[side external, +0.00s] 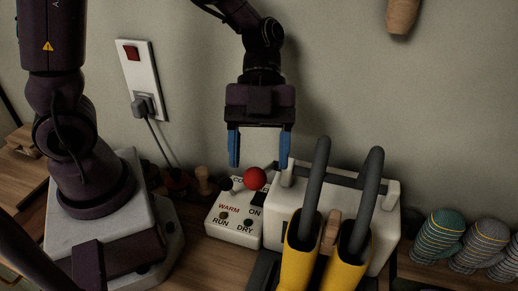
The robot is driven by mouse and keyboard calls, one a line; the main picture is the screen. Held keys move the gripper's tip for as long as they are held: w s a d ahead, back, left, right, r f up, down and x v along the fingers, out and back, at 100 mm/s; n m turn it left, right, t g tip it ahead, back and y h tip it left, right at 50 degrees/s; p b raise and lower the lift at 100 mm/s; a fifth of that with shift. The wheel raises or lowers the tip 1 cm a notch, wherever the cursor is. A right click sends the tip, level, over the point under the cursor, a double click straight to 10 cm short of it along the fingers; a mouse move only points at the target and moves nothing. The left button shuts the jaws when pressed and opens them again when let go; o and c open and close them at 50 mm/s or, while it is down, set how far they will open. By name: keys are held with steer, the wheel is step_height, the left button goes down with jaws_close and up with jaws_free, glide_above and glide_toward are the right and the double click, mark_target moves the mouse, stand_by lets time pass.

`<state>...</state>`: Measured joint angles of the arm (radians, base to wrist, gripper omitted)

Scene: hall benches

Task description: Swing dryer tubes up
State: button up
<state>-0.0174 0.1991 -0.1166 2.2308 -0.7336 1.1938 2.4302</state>
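A white boot dryer (283,215) stands on the bench, right of centre. Two thick grey tubes, a left one (316,175) and a right one (368,195), rise tilted above it. Their lower ends meet the openings of two yellow boots, a left one (299,255) and a right one (352,260); whether they go inside is unclear. My gripper (259,165) points down, blue fingers apart and empty, above and around the knob's sides; contact is not visible.
A wall outlet (138,80) with a red switch holds a plug, its cord running down behind the bench items. Striped rolled socks, one green (444,236) and one grey (482,245), lie at right. A wooden peg (403,15) juts from the wall.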

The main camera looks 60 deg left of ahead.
steer(key=shift+a+r, duration=0.1)
steer(key=shift+w+a+r, duration=0.15)
steer(key=shift+r, duration=0.05)
steer(key=v, duration=0.3)
steer(key=shift+r, duration=0.1)
step_height(320, 180, up, 6)
steer(key=shift+d, duration=0.2)
steer(key=shift+r, duration=0.1)
